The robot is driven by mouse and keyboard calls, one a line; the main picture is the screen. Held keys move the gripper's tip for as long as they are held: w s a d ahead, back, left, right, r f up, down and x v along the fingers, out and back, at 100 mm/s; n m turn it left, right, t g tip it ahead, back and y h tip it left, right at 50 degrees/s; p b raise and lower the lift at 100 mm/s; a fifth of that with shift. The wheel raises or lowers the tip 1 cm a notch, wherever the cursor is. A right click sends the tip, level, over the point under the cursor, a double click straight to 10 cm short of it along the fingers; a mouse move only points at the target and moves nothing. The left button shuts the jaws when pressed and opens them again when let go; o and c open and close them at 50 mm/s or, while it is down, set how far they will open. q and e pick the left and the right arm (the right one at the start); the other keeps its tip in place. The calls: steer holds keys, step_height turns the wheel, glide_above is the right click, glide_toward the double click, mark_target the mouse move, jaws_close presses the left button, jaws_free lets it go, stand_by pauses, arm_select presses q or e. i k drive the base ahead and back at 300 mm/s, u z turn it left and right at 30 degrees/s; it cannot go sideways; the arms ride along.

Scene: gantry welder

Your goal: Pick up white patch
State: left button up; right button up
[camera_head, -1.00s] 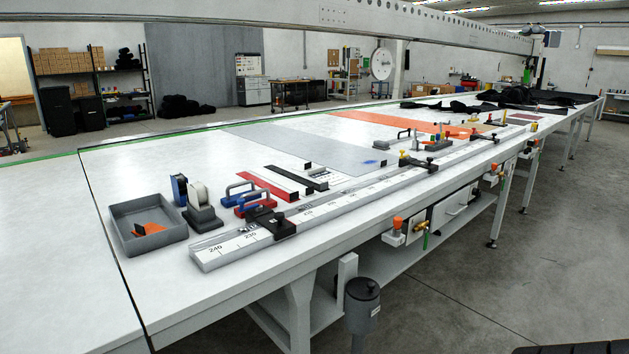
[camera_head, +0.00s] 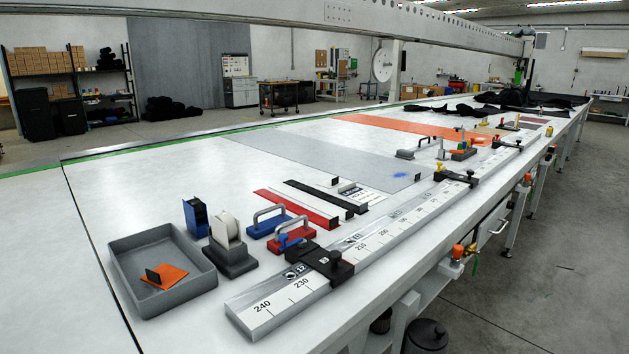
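No loose piece is clearly recognisable as the white patch. A small white piece with dark print (camera_head: 365,197) lies flat on the white table (camera_head: 130,180), near the ends of the red and black strips; I cannot tell if it is the patch. An orange patch (camera_head: 172,277) with a small black upright piece on it lies in the grey tray (camera_head: 120,262) at the near left. Neither of my grippers is in view.
Beside the tray stand a blue block (camera_head: 196,217), a tape dispenser (camera_head: 228,245) and red-and-blue handled blocks (camera_head: 290,240). A long ruler bar (camera_head: 280,304) with black clamps (camera_head: 328,264) runs along the table's right edge. The table's left part is clear.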

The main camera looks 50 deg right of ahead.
mark_target(329, 183)
steer(key=z, duration=3.9)
steer(key=i, duration=3.75)
steer(key=u, duration=3.75)
